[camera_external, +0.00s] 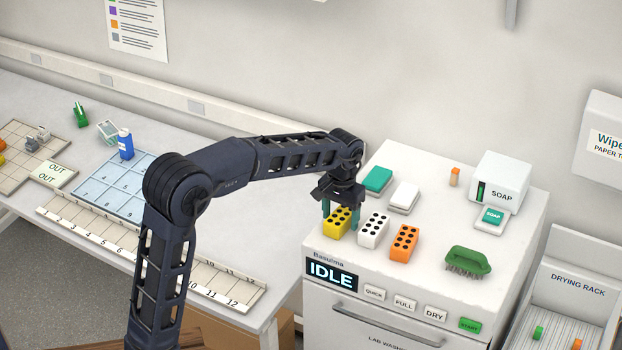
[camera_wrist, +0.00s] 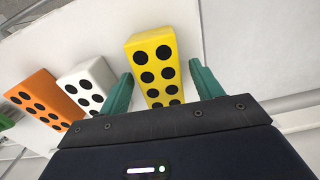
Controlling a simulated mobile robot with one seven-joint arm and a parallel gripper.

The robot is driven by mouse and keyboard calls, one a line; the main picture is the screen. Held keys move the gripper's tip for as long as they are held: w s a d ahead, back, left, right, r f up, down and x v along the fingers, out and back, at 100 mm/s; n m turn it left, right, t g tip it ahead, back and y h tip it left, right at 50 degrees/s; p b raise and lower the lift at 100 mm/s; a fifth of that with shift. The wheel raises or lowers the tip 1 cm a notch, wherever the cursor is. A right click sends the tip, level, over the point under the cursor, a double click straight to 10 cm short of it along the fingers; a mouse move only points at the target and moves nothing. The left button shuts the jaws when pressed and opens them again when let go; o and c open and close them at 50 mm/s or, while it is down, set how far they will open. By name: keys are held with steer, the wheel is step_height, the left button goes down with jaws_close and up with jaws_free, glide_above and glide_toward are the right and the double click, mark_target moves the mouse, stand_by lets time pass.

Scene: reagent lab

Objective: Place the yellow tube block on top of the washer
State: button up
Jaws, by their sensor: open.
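The yellow tube block (camera_external: 337,223), with black holes in its top, stands on the white top of the washer (camera_external: 345,249) near its left front edge. My gripper (camera_external: 340,212) is at the block, with its teal fingers on either side of it. In the wrist view the yellow tube block (camera_wrist: 155,65) lies between the open fingers of my gripper (camera_wrist: 163,88). A narrow gap shows beside the block on each side there. Part of the block's near end is hidden by the gripper body.
A white block (camera_external: 373,231) and an orange block (camera_external: 404,243) stand in a row to the right. A green brush (camera_external: 468,261), a soap box (camera_external: 499,181) and two pads, one teal (camera_external: 377,180) and one white (camera_external: 404,196), are also on the washer. Open top remains between them.

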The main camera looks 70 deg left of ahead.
mark_target(341, 215)
step_height(341, 215, up, 12)
steer(key=s+d+r+m+t, duration=0.1)
steer(key=s+d, duration=0.2)
steer(key=d, duration=0.2)
steer(key=s+d+r+m, duration=0.1)
steer(key=s+d, duration=0.2)
steer(key=d, duration=0.2)
steer(key=s+d+f+m+t, duration=0.1)
steer(key=s+d+f+m, duration=0.1)
steer(key=s+d, duration=0.65)
steer(key=s+d+f+m+t, duration=0.1)
steer(key=s+d+f+m, duration=0.15)
steer(key=s+d, duration=0.6)
steer(key=s+d+f+m+t, duration=0.1)
steer(key=s+d+f, duration=0.4)
steer(key=s+f, duration=0.2)
steer(key=s, duration=0.2)
steer(key=shift+s+f+m+t, duration=0.2)
steer(key=shift+s+m+t, duration=0.1)
steer(key=shift+s+m, duration=0.1)
